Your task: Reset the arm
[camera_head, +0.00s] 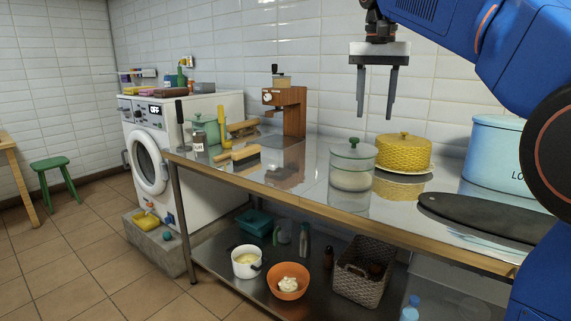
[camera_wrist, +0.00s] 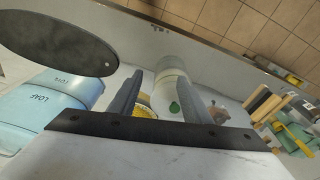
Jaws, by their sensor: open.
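My gripper (camera_head: 377,92) hangs from my blue arm above the metal counter (camera_head: 316,176), pointing down. Its two dark fingers are spread apart with nothing between them. In the wrist view the gripper (camera_wrist: 157,92) shows its fingers apart, with the counter below. A glass jar with a green-knobbed lid (camera_head: 351,167) stands on the counter below the gripper, clearly apart from it. A yellow woven dome (camera_head: 404,152) sits on a plate to the right of the jar.
A light blue bin (camera_head: 493,150) and a dark oval board (camera_head: 484,217) are at the right. A wooden coffee grinder (camera_head: 291,110), brush (camera_head: 245,154) and small jars stand left. A washing machine (camera_head: 149,160) stands beyond. The lower shelf holds a basket (camera_head: 361,280) and orange bowl (camera_head: 288,283).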

